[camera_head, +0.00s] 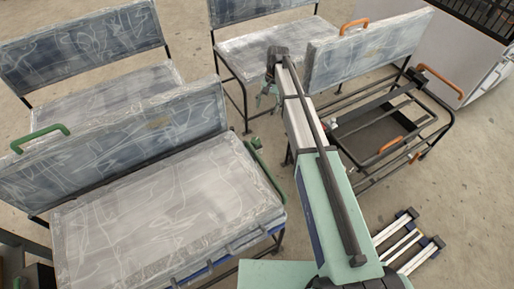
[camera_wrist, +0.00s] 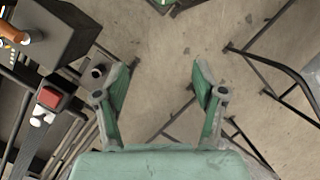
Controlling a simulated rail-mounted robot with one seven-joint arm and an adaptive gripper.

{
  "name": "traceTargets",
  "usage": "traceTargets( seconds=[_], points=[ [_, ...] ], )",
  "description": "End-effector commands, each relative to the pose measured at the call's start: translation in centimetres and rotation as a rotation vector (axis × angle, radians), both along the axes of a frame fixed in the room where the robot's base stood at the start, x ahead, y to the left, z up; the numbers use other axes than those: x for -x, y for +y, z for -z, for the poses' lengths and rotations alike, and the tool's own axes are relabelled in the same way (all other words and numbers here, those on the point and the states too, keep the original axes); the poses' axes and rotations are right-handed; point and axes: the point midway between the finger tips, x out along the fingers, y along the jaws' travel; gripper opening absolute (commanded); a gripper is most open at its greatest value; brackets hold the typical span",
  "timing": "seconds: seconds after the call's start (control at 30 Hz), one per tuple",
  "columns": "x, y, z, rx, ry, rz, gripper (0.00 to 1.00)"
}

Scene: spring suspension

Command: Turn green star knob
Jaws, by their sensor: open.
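My gripper (camera_wrist: 164,78) is open and empty in the wrist view, with bare concrete floor between its two green fingers. In the head view my gripper (camera_head: 267,90) is at the far end of my arm, in front of a plastic-wrapped seat. A green part (camera_wrist: 163,3) is cut off by the top edge of the wrist view, beyond the fingertips and apart from them; I cannot tell whether it is the star knob. No green star knob can be made out clearly in the head view.
Plastic-wrapped seats surround me, one with a green handle (camera_head: 40,138) and a green armrest (camera_head: 265,168). An open seat frame (camera_head: 440,121) with orange handles is at right. In the wrist view, an orange handle (camera_wrist: 12,33) and red block (camera_wrist: 52,98) are at left. Black legs cross the right.

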Motion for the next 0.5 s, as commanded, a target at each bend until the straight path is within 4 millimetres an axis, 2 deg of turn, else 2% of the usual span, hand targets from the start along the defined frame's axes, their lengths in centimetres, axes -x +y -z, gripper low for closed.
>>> traceTargets(
  seconds=[0.03, 0.23, 0.33, 0.5],
  points=[
    [0.3, -0.6, 0.9, -0.008, -0.009, 0.045, 0.70],
    [2.0, -1.8, -1.6, -0.032, 0.008, 0.296, 0.70],
    [3.5, -1.5, -4.0, -0.030, 0.055, 0.439, 0.70],
    [4.3, -1.1, -4.5, -0.003, 0.123, 0.573, 0.70]
  ],
)
